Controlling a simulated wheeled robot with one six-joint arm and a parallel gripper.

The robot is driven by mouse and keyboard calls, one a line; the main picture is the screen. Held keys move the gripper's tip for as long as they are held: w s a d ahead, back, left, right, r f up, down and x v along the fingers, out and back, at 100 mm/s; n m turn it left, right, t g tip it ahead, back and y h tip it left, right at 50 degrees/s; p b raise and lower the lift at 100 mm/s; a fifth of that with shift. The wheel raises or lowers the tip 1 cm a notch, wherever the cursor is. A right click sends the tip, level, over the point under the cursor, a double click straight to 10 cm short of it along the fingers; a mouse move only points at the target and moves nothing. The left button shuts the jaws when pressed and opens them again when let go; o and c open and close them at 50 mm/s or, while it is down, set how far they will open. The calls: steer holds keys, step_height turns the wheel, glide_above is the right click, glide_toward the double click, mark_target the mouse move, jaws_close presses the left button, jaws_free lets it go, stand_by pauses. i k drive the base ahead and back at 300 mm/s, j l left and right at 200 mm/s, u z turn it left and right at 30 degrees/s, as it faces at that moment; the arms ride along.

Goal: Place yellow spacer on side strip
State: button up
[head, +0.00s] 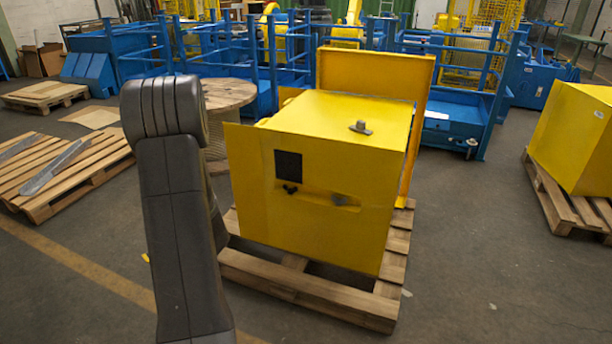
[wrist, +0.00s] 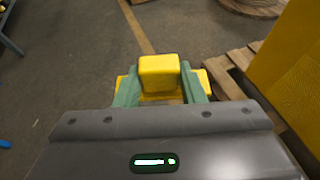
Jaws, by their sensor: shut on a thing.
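In the wrist view, my gripper (wrist: 158,84) has two green fingers shut on a yellow block (wrist: 159,67), which I take to be the yellow spacer. The block sits between the fingers, its rounded top toward the camera. More yellow shows on the outer sides of both fingers; I cannot tell whether it is part of the same piece. Dark floor shows beyond it. In the head view my arm rises at the left, and the gripper and the spacer are not seen. I cannot make out a side strip in either view.
A large yellow cabinet (head: 322,160) stands on a wooden pallet (head: 310,290), right of my arm. A grey fitting (head: 360,128) lies on its top. Another pallet (head: 60,180) lies left, and a cable spool (head: 228,95) stands behind my arm. Open floor lies at right front.

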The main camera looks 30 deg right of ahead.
mark_target(315, 200)
steer(key=i+j+z, duration=0.1)
steer(key=i+z, duration=0.25)
steer(key=i, duration=0.2)
steer(key=i+j+z, duration=0.3)
steer(key=i, duration=0.2)
steer(key=i+j+z, duration=0.35)
steer(key=i, duration=0.15)
steer(key=i+j+z, duration=0.1)
steer(key=z, duration=0.3)
steer(key=i+j+z, duration=0.1)
steer(key=z, duration=0.3)
steer(key=i+j+z, duration=0.1)
steer(key=j+z, duration=0.15)
steer(key=z, duration=0.15)
steer(key=j+z, duration=0.2)
steer(key=z, duration=0.2)
